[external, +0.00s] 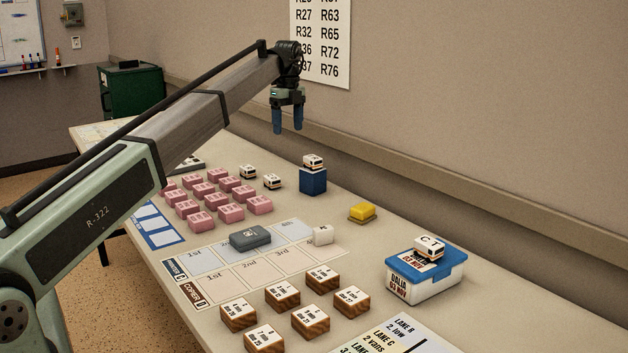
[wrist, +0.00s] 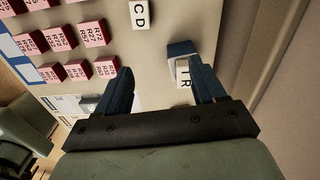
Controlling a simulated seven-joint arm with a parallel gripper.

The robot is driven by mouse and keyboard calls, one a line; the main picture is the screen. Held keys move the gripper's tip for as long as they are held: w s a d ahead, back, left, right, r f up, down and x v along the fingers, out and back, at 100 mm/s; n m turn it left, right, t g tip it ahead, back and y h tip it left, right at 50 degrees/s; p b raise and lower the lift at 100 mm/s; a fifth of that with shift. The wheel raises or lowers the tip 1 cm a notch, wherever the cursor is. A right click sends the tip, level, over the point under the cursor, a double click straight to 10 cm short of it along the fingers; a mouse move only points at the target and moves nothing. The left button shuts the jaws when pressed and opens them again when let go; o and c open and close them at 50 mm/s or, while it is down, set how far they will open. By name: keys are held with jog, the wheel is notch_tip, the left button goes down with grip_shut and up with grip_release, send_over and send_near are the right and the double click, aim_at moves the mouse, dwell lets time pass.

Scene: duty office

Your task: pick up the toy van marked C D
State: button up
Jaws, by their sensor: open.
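The toy van marked C D (wrist: 140,14) is at the top edge of the wrist view, on the tabletop, letters up. It seems to be the nearer of two small white-and-orange vans (external: 272,181) beside the pink blocks in the external view, where their letters are too small to read. A van marked T R (wrist: 184,76) sits on a blue block (external: 313,181). My gripper (external: 288,130) is open and empty, high above the table. In the wrist view the C D van lies beyond the fingertips, and the T R van shows beside the right finger.
The other small van (external: 248,172) stands just behind. Rows of pink blocks (external: 217,189) lie to the left. A van marked C T (external: 429,246) sits on a blue-lidded box (external: 430,278). A yellow block (external: 362,212), a grey block (external: 250,238) and several wooden blocks (external: 283,293) are nearer. The wall borders the table.

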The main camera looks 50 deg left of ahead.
jog(key=s+a+f, duration=0.2)
jog(key=n, duration=3.4)
send_over(272, 177)
jog(key=f, duration=1)
jog(key=shift+w+d, duration=0.1)
jog(key=shift+d, duration=0.1)
jog(key=shift+a+f, duration=0.2)
jog(key=shift+f, duration=2.4)
